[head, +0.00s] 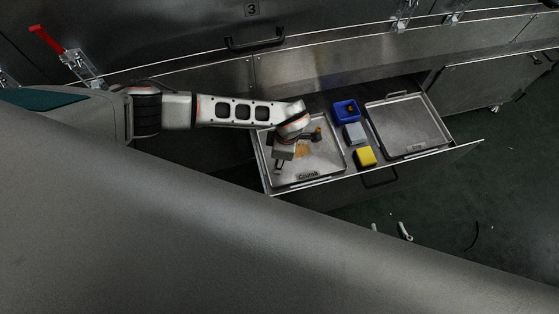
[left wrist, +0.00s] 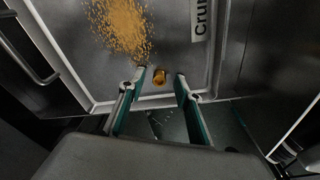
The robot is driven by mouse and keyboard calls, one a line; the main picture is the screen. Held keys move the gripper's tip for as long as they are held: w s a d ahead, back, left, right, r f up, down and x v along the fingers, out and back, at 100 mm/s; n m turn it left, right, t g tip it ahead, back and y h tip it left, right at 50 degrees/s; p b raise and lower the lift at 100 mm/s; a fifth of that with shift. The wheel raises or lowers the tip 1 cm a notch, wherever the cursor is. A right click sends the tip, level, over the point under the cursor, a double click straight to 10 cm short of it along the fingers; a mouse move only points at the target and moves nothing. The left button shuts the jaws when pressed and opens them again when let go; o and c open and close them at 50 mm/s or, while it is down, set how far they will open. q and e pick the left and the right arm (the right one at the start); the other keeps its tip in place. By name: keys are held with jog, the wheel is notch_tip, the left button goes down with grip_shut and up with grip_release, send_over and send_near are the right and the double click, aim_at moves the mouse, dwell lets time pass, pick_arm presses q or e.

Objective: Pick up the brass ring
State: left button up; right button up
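The brass ring (left wrist: 159,77) lies on the crumb tray (left wrist: 85,70) near its rim in the left wrist view. It lies between the fingertips of my left gripper (left wrist: 160,79), which is open, with a gap on each side of the ring. In the head view my left gripper (head: 279,168) hangs over the left tray (head: 334,168), and I cannot make out the ring there. Two pale fingers of my right gripper (head: 390,230) show apart below the drawer, with the rest hidden behind a large grey surface.
Orange crumbs (left wrist: 122,27) lie on the tray, apart from the ring. The open drawer also holds a blue box (head: 345,111), a grey block (head: 355,133), a yellow block (head: 366,156) and a right tray (head: 408,128), which looks empty. A red-handled clamp (head: 47,40) is at upper left.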

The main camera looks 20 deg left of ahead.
pick_arm(q)
jog(key=shift+r, duration=0.1)
grip_shut()
